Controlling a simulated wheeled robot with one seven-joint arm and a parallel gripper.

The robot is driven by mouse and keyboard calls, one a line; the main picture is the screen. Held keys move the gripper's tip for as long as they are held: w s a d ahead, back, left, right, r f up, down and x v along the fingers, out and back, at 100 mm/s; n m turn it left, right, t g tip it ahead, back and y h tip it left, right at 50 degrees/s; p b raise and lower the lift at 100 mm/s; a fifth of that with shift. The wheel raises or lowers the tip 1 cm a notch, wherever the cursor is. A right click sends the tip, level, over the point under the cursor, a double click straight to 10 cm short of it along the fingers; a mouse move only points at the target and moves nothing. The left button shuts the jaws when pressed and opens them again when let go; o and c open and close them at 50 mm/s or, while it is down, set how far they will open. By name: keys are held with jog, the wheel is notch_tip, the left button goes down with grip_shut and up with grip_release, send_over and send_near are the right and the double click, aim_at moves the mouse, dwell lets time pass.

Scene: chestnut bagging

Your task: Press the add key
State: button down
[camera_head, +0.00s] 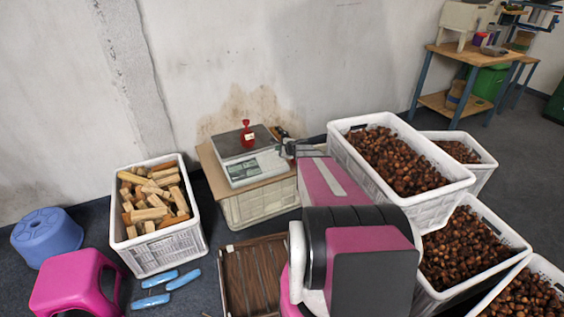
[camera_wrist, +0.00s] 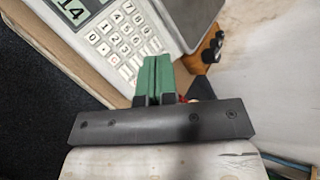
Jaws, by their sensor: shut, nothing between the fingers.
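The grey-white scale (camera_head: 262,164) stands on a covered crate by the wall. A small red bag (camera_head: 247,137) sits on its metal pan. In the wrist view, the scale's keypad (camera_wrist: 117,33) shows white number keys and an orange C, beside a display (camera_wrist: 76,9) reading "14" at its visible end. My gripper (camera_wrist: 152,62) has its green fingers together and empty, over the keypad's lower right edge. The fingers cover part of the panel; I cannot make out the add key or tell whether they touch. In the head view, my gripper (camera_head: 288,149) is at the scale's right end.
Crates of chestnuts (camera_head: 392,160) stand on the right, close to my arm. A crate of wood blocks (camera_head: 152,205), a pink stool (camera_head: 77,283) and a blue stool (camera_head: 46,236) are at left. Dark tool-like items (camera_wrist: 213,48) lie beside the scale.

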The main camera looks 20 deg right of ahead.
aim_at(282, 163)
jog(key=d+m, duration=0.1)
jog(key=w+d+m+t, duration=0.1)
jog(key=w+d+f, duration=0.1)
jog(key=shift+w+d+m+h, duration=0.15)
jog(key=shift+d+m+h, duration=0.25)
jog(key=shift+w+a+f, duration=0.1)
jog(key=shift+w+f, duration=0.35)
jog(key=shift+f, duration=0.95)
jog(key=shift+w+a+f, duration=0.1)
jog(key=shift+w+f, duration=0.35)
jog(key=shift+f, duration=0.95)
jog(key=shift+w+a+f, duration=0.1)
jog(key=shift+w+f, duration=0.35)
jog(key=shift+f, duration=0.95)
jog(key=shift+f, duration=0.1)
jog(key=shift+w+f, duration=0.15)
jog(key=shift+f, duration=0.15)
jog(key=shift+w+f, duration=0.1)
jog(key=shift+f, duration=0.2)
jog(key=shift+r, duration=0.1)
jog(key=shift+s+r, duration=0.25)
jog(key=shift+r, duration=0.4)
